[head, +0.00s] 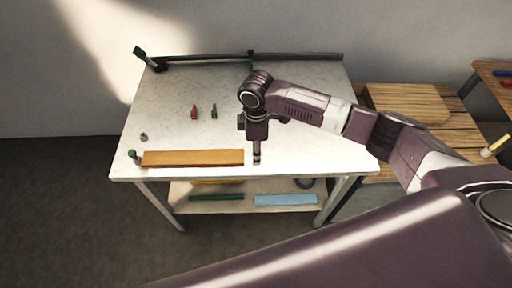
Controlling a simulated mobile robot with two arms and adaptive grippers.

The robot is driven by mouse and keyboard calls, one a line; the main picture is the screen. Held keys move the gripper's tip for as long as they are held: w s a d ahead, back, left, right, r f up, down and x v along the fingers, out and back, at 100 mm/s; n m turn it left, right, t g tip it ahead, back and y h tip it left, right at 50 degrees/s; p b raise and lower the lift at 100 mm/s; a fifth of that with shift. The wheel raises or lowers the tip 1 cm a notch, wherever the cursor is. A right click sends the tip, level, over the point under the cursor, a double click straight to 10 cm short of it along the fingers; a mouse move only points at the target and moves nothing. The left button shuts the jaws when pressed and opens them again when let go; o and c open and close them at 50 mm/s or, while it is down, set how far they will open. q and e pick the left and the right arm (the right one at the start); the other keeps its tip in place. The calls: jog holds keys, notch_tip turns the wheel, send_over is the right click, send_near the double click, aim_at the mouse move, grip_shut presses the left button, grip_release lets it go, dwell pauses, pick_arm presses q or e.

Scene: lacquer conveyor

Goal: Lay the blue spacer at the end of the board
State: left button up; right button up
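The board (192,158) is a long orange-brown plank lying along the front edge of the white-topped table (175,95). My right gripper (257,160) points straight down just beyond the board's right end, close to the tabletop. Its fingers look close together; whether anything is between them is too small to tell. I cannot pick out a blue spacer for certain. A light blue flat strip (285,199) lies on the table's lower shelf, and a small blue item (502,72) lies on the far right table. My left gripper is not in view.
A small red piece (194,113) and a small green piece (213,111) stand mid-table. A dark rail (210,60) runs along the back edge. A wooden side table (405,100) stands at right.

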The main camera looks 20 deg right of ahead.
jog(key=shift+a+f, duration=0.1)
jog(key=shift+f, duration=0.85)
jog(key=shift+f+b, duration=0.35)
jog(key=shift+b, duration=0.05)
jog(key=shift+f+b, duration=0.6)
jog(key=shift+f, duration=0.85)
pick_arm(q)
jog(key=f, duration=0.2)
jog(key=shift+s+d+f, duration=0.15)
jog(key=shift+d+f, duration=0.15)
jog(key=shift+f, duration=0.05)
pick_arm(e)
jog(key=shift+f, duration=0.35)
